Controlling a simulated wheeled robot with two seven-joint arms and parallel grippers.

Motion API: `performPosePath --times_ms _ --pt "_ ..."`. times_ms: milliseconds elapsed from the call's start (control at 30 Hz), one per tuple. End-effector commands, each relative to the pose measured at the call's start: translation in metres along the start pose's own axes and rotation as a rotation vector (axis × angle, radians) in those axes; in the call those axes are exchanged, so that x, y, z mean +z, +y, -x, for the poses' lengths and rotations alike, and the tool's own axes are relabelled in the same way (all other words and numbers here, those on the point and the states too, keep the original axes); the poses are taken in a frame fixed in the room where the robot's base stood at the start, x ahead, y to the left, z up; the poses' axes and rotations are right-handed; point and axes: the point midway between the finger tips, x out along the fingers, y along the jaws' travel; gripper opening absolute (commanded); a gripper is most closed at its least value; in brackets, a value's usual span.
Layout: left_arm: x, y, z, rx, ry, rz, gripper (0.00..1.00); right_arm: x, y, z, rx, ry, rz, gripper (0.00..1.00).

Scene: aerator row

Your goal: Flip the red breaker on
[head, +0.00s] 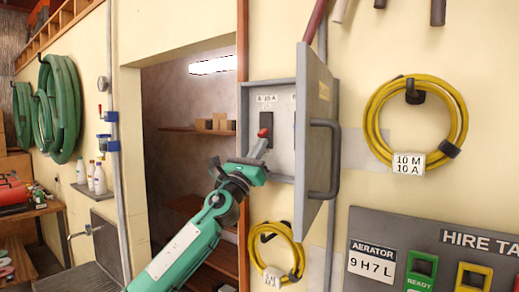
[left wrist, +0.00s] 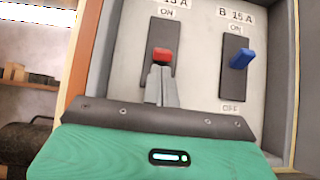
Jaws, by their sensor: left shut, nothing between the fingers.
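The red breaker (left wrist: 163,54) sits on a black plate on the left side of an open grey panel box, under an ON label. It also shows in the head view (head: 264,132). My left gripper (left wrist: 160,74) is shut and empty, its fingertips right at the underside of the red lever. The fingers hide the lower part of the plate. I cannot tell whether they touch the lever, or its exact tilt. In the head view my left gripper (head: 259,148) reaches up into the box from below. My right gripper is out of view.
A blue breaker (left wrist: 241,58) marked B 15 A is to the right of the red one. The box's grey door (head: 316,125) stands open on the right, close to my gripper.

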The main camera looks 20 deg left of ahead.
Motion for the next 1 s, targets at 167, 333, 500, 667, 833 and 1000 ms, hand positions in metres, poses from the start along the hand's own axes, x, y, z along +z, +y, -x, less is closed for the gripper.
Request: performPosePath --times_ms 167,333,500,667,833,1000 --pt "0.0014 0.0001 -0.0001 0.0 0.0 0.0 0.0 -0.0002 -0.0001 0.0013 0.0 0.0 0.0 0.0" --pt "0.0019 0.0 -0.0001 0.0 0.0 0.0 0.0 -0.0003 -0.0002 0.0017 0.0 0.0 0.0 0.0" --pt "0.0028 0.0 -0.0002 0.0 0.0 0.0 0.0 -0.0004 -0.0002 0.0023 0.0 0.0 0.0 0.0" --pt "0.0037 0.0 -0.0004 0.0 0.0 0.0 0.0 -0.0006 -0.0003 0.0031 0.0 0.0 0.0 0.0" --pt "0.0051 -0.0001 -0.0007 0.0 0.0 0.0 0.0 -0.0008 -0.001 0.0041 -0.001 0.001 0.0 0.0" --pt "0.008 -0.0003 -0.0016 -0.001 -0.001 0.0 0.0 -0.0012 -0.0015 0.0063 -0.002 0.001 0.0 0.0"
